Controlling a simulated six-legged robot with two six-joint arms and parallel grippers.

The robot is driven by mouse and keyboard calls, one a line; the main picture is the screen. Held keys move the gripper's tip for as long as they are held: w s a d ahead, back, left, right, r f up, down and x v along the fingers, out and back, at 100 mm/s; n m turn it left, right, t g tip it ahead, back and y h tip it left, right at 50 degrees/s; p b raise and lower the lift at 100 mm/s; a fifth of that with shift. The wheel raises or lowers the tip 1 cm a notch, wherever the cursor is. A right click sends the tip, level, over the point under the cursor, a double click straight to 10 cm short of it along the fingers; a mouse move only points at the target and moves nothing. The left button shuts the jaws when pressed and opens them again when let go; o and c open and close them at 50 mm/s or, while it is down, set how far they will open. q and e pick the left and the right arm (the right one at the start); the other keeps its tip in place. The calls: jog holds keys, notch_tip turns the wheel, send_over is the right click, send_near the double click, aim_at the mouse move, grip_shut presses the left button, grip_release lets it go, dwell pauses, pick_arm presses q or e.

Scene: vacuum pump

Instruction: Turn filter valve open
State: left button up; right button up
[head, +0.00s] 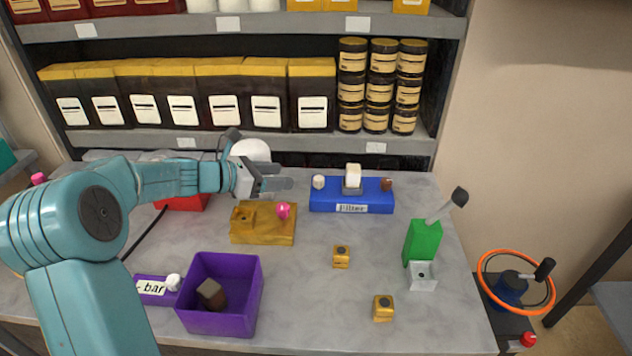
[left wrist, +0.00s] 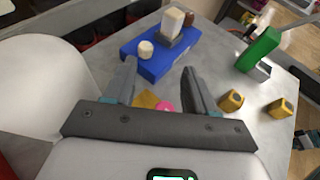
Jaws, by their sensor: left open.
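The blue filter block (head: 322,200) with its "Filter" label (head: 351,209) sits at the back middle of the table. On top stands a grey mount with a cream handle (head: 353,175), upright. A white knob (head: 318,182) is at its left end and a brown knob (head: 386,184) at its right. My left gripper (head: 279,183) is open and empty, in the air just left of the block, pointing toward it. In the left wrist view the open fingers (left wrist: 160,72) point toward the blue block (left wrist: 152,66), with the white knob (left wrist: 145,50) beyond them. My right gripper is not in view.
A wooden block (head: 262,232) with a pink knob (head: 284,210) lies below my left gripper. A green block with a lever (head: 424,242) stands at right. Two small yellow blocks (head: 341,257) (head: 383,308) and a purple bin (head: 225,320) are in front. Loaded shelves (head: 250,142) stand behind.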

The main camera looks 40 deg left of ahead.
aim_at(316, 178)
pick_arm(q)
jog(key=shift+s+a+f+n+y, duration=0.15)
jog(key=shift+s+a+f+y, duration=0.1)
jog(key=shift+a+f, duration=0.25)
jog(key=shift+s+a+f+n+y, duration=0.2)
jog(key=shift+a+f, duration=0.1)
jog(key=shift+a, duration=0.25)
jog(key=p+x, duration=0.2)
jog(key=x, duration=1.4)
